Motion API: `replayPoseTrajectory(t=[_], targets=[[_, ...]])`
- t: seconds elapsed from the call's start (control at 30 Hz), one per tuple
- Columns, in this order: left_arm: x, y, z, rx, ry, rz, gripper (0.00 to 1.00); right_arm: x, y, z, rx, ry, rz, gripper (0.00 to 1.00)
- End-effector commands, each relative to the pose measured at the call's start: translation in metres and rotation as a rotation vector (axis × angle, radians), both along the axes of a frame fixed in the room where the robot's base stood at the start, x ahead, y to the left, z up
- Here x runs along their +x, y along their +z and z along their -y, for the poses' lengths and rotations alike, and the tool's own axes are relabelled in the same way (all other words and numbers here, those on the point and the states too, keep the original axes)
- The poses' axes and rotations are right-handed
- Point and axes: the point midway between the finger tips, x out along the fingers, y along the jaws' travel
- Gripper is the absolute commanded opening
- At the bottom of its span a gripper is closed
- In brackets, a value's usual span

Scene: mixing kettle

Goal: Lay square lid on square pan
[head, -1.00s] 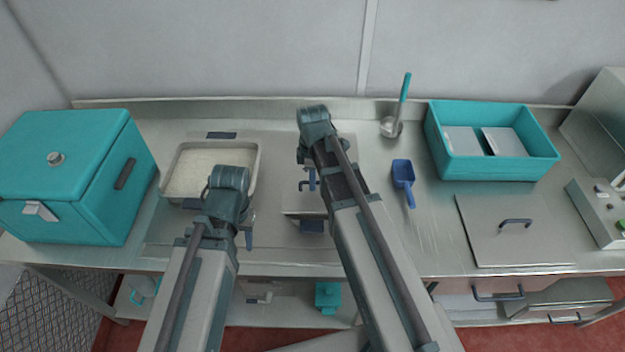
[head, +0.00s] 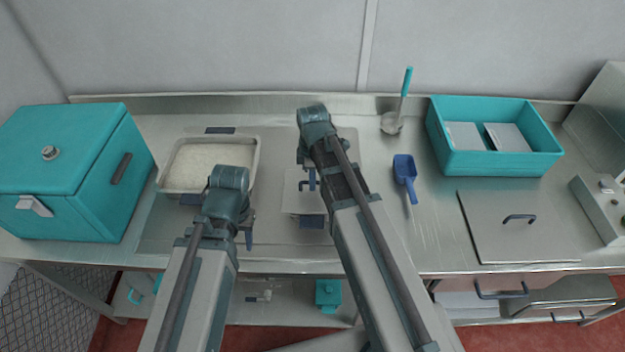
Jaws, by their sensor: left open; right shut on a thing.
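My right gripper (head: 308,180) is shut on the small dark handle of the square lid (head: 300,202), a pale plate partly hidden behind my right arm. The lid lies over the square pan, whose dark blue front grip (head: 312,222) shows just below the lid's near edge. The rest of the pan is hidden by the lid and my arm. I cannot tell whether the lid rests on the rim or hangs just above it. My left gripper (head: 247,228) is open and empty, near the front right corner of the wider pan.
A wider pan (head: 258,165) of white contents stands left, beside a teal box (head: 60,165). To the right are a blue scoop (head: 404,170), a ladle (head: 405,90), a teal bin (head: 500,165) and a large flat lid (head: 485,235). Counter between scoop and large lid is clear.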

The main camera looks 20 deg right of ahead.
Motion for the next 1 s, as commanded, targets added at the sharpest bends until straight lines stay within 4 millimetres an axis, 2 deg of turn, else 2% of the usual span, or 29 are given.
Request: replayPoseTrajectory(t=[0.8, 0.83, 1.0], targets=[[0.0, -0.0041, 0.0, 0.0, 0.0, 0.0, 0.46, 0.0002, -0.0042, 0.0001, 0.0, 0.0, 0.0, 0.0], [0.0, -0.0041, 0.0, 0.0, 0.0, 0.0, 0.46, 0.0002, -0.0042, 0.0001, 0.0, 0.0, 0.0, 0.19], [0.0, -0.0041, 0.0, 0.0, 0.0, 0.0, 0.46, 0.0002, -0.0042, 0.0001, 0.0, 0.0, 0.0, 0.49]])
